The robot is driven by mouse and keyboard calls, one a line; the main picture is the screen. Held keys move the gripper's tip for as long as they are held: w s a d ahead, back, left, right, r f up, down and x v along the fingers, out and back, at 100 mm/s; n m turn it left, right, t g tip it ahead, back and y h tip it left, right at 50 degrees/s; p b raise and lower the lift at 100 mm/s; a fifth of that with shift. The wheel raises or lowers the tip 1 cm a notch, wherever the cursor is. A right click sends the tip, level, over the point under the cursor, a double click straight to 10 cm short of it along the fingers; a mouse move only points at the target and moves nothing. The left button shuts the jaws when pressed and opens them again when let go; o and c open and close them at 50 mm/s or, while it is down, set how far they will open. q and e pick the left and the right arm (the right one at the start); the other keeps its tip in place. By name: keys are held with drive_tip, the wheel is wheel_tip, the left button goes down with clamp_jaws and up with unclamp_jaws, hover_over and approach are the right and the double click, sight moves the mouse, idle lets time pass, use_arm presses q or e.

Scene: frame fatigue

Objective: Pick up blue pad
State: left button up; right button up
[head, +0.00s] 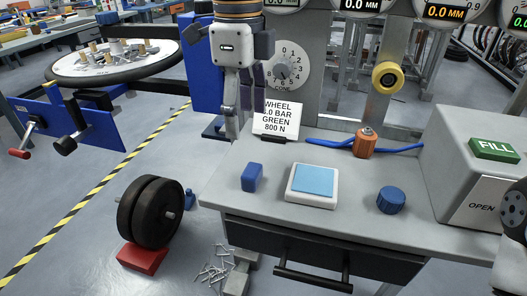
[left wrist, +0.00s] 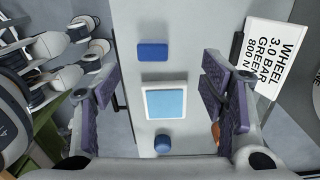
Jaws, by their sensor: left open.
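A light blue square pad (head: 313,180) lies on a white square base (head: 311,200) on the grey bench top. The pad also shows in the middle of the left wrist view (left wrist: 165,103). My left gripper (head: 240,115) is open and empty, pointing down above the back left of the bench in the head view. In the left wrist view its dark padded fingers (left wrist: 160,90) stand wide apart on either side of the pad, with nothing between them touching. The fingers of my right gripper do not show.
A dark blue block (head: 251,177) is left of the pad and a round blue knob (head: 391,200) right of it. Behind stand a white sign (head: 277,119) and an orange cylinder (head: 365,142) by a blue hose. A grey box (head: 475,165) fills the right; a drawer handle (head: 312,279) juts out in front.

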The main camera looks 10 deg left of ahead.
sight(246, 169)
use_arm(q)
drive_tip(key=f, duration=0.3)
drive_tip(key=s+f, duration=0.1)
drive_tip(key=f, duration=0.7)
drive_tip(key=shift+s+d+f, duration=0.15)
drive_tip(key=shift+s+f, duration=0.05)
drive_tip(key=shift+f, duration=0.05)
drive_tip(key=c, duration=1.1)
